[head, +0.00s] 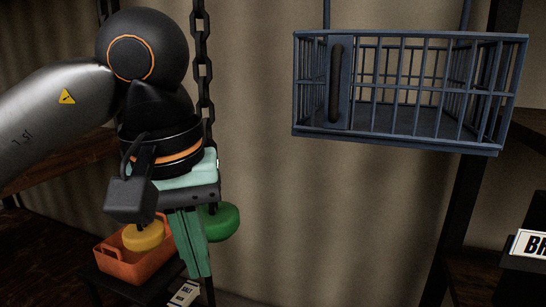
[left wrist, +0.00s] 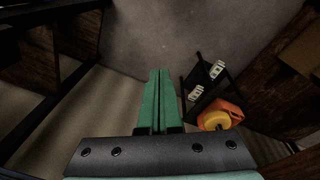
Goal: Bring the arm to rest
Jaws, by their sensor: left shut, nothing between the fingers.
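My left gripper (head: 196,274) hangs from the arm at the left of the head view, its green fingers pointing down. In the left wrist view its fingers (left wrist: 158,75) lie together with nothing between them. My right gripper is in neither view.
A blue barred basket (head: 412,134) hangs at the upper right. A chain (head: 203,75) hangs behind my left arm. An orange tray (head: 128,265), a yellow round thing (head: 143,237) and a green round thing (head: 220,222) are near the gripper. A labelled card (head: 184,293) stands below.

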